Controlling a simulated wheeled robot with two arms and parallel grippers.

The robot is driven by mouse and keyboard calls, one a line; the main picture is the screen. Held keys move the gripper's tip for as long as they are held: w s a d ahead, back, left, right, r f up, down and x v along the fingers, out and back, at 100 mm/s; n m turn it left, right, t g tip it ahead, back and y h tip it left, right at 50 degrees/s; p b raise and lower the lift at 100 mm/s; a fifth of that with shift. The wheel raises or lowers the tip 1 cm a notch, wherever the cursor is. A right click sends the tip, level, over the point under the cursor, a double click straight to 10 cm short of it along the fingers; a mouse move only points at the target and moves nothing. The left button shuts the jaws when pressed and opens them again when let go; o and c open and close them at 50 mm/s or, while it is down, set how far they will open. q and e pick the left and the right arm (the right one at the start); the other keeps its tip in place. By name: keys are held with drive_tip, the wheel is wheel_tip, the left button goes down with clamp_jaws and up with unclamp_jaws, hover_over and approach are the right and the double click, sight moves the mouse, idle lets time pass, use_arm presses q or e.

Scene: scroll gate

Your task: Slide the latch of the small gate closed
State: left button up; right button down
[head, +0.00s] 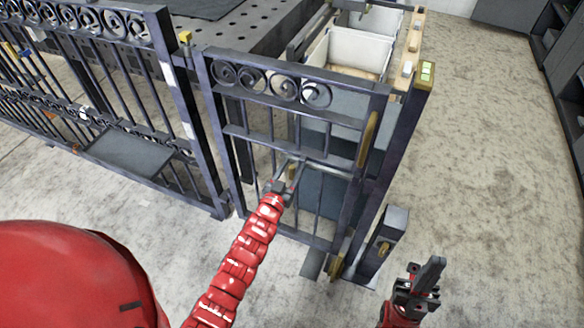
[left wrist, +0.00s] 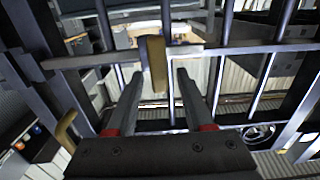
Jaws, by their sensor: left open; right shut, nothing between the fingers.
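The small gate (head: 262,93) is dark metal with scrollwork along its top and stands upright in the middle of the head view. The latch's brass handle (head: 291,172) is on a pale horizontal bar of the gate; it also shows in the left wrist view (left wrist: 157,62). My left gripper (head: 284,178) is open at the handle. In the left wrist view its fingers (left wrist: 157,78) lie to either side of the handle, with gaps visible. Contact cannot be told. My right gripper (head: 432,272) is shut and empty, right of the gate, near the bottom edge.
A dark post (head: 400,150) with a yellow-green top stands at the gate's right side. A short box-like post (head: 380,242) stands below it. A larger scroll fence (head: 90,22) runs left. Bins (head: 358,48) stand behind the gate. The floor at right is clear.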

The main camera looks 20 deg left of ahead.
use_arm(q)
clamp_jaws()
idle(1.3)
